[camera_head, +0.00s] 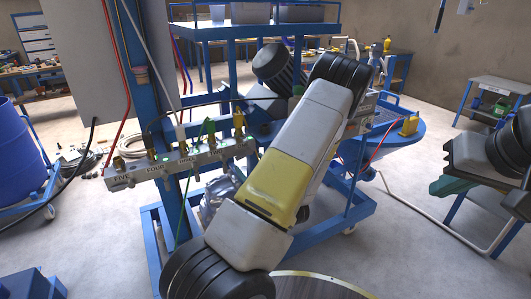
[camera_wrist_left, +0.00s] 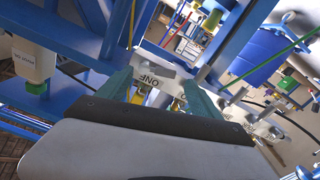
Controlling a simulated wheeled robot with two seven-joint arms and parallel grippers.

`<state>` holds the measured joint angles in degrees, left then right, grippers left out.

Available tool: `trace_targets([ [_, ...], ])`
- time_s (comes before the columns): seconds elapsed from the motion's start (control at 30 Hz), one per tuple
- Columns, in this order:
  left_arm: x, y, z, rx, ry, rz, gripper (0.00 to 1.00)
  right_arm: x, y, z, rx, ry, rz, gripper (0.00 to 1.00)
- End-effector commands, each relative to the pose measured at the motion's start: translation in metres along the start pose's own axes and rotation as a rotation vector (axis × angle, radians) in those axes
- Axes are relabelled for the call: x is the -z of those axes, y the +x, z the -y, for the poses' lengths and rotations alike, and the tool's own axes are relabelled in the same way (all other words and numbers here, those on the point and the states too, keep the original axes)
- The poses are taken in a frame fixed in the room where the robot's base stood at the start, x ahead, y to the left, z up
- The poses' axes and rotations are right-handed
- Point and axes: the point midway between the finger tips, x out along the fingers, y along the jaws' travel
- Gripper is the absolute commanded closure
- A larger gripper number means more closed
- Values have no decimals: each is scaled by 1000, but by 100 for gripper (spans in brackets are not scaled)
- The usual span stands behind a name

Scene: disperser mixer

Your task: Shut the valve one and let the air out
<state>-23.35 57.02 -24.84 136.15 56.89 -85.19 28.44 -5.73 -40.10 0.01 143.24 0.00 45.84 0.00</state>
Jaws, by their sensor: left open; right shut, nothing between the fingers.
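The grey valve manifold (camera_head: 190,160) is at centre left in the head view, labelled FIVE, FOUR and THREE from its left end. Brass fittings and hoses stand on it. In the left wrist view, the grey block marked ONE (camera_wrist_left: 155,70) appears upside down, with a brass-yellow part (camera_wrist_left: 137,97) below the label. My left gripper (camera_wrist_left: 157,84) is open, its two teal fingers on either side of the block; I cannot tell whether they touch it. My right gripper (camera_head: 447,187) is shut and empty at the far right, well away from the manifold.
A blue frame (camera_head: 152,240) stands around the manifold. A blue drum (camera_head: 18,150) is at the left. A wooden round top (camera_head: 320,287) is in front.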

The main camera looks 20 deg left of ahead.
Motion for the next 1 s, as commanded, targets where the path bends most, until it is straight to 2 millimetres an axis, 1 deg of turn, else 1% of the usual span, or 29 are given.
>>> trace_targets([
  [0.03,0,10,0,2,-2,-2,25,0,0,0,0,0,0,100],
  [0.1,1,20,1,2,-2,-1,25,0,0,0,0,0,0,100],
  [0.2,0,33,0,1,-2,-1,25,0,0,0,0,0,0,100],
  [0.3,0,40,0,-1,-1,1,25,0,0,0,0,0,0,100],
  [0.4,0,44,0,0,0,2,25,0,0,0,0,0,0,100],
  [0.6,0,44,0,0,0,2,25,0,0,0,0,0,0,100],
  [0.63,0,44,0,-1,0,2,27,0,0,0,0,0,0,100],
  [0.93,0,44,0,-1,0,2,86,0,0,0,0,0,0,100],
  [1.0,0,44,0,-1,4,2,88,0,0,0,0,0,0,100],
])
